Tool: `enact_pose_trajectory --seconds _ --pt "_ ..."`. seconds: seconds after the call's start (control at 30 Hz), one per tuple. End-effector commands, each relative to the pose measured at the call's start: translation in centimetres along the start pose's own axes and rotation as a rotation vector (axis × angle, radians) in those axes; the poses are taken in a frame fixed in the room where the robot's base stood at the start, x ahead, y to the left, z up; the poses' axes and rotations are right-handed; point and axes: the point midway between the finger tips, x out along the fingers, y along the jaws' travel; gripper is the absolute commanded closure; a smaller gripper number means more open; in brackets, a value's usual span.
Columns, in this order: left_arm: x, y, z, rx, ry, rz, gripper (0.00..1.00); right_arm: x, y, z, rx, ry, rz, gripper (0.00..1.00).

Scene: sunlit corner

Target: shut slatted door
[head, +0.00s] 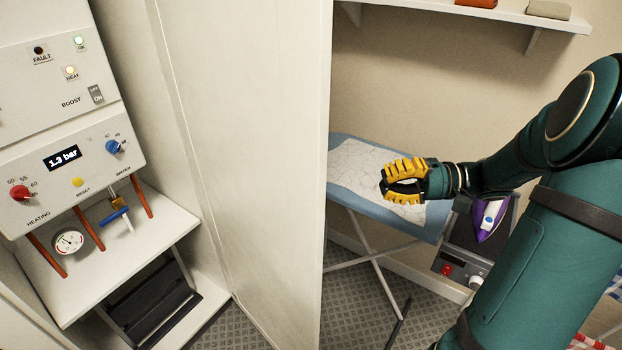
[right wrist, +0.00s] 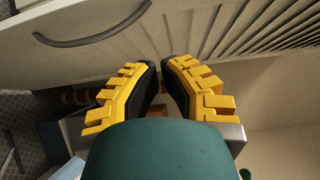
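In the head view a tall plain white panel (head: 255,150), apparently the open door seen from its slatless side, stands beside the boiler cupboard. In the right wrist view the slatted door (right wrist: 200,20) fills the top, with slats at the right and a dark curved handle (right wrist: 92,28) at the left. My right gripper (head: 384,183) is to the right of the panel in the head view. In the right wrist view its yellow fingers (right wrist: 161,68) are partly open, with a narrow empty gap, facing the door. Contact with the door cannot be told. My left gripper is not in view.
A boiler (head: 75,165) with knobs and a gauge stands in the cupboard at the left, above a dark step stool (head: 150,302). Behind my right gripper is a blue ironing board (head: 345,192); a purple iron (head: 490,222) sits to its right. A wall shelf (head: 480,12) is above.

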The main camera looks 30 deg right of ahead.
Motion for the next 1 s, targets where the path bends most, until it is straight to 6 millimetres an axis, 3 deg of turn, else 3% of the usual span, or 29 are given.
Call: enact_pose_trajectory --seconds 0.1,0.23,0.73,1.0 --pt "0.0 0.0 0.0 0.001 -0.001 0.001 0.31 -0.7 -1.4 0.2 -0.038 0.011 -0.035 1.00" --pt "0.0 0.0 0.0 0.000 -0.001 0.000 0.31 0.3 -1.5 0.2 -0.041 0.008 -0.042 1.00" --pt "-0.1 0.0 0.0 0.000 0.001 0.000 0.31 9.6 -1.8 0.2 -0.037 0.005 -0.039 1.00" --pt "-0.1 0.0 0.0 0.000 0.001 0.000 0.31 11.7 -1.8 2.6 -0.037 0.008 -0.038 1.00"
